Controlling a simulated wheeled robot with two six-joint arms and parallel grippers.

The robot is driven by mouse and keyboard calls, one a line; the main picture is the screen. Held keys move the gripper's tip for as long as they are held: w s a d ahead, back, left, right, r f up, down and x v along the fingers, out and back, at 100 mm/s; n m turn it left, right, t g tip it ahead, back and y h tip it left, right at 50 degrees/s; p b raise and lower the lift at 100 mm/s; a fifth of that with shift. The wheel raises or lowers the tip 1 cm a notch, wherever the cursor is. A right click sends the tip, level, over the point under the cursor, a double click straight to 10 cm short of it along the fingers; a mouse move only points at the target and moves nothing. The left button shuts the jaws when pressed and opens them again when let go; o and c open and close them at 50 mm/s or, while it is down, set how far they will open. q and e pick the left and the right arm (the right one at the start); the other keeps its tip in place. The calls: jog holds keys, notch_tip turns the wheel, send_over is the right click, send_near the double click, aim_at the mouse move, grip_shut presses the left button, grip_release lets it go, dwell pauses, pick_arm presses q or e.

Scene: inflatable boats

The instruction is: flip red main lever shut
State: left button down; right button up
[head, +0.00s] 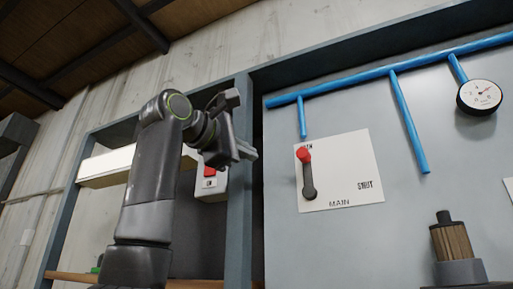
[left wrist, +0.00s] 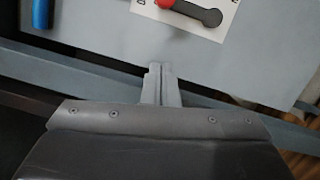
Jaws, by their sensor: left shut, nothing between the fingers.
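The main lever (head: 309,182) has a dark arm and a red knob (head: 304,155). It stands nearly upright on a white plate (head: 342,168) marked MAIN, its knob at the top by the partly covered OPEN label; SHUT is printed at the right. My left gripper (head: 250,153) is shut and empty, in the air left of the plate and apart from the lever. In the left wrist view its closed fingers (left wrist: 160,70) point toward the panel, with the lever (left wrist: 198,13) at the top edge, partly cut off. My right gripper is not in view.
Blue pipes (head: 408,120) and a round gauge (head: 480,96) are on the grey panel above and right of the plate. A brown-and-grey fitting (head: 453,242) is at lower right. A white box with a red switch (head: 209,171) is behind my left gripper. A frame post (head: 240,220) stands left of the panel.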

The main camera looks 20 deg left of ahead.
aim_at(306, 173)
pick_arm(q)
jog(key=w+d+p, duration=0.2)
jog(key=w+d+r+p, duration=0.1)
jog(key=w+d, duration=0.1)
jog(key=w, duration=0.1)
jog(key=w+d+p, duration=0.2)
jog(key=shift+w+d+r+p, duration=0.1)
jog(key=shift+w+r+p, duration=0.05)
jog(key=shift+w+p, duration=0.2)
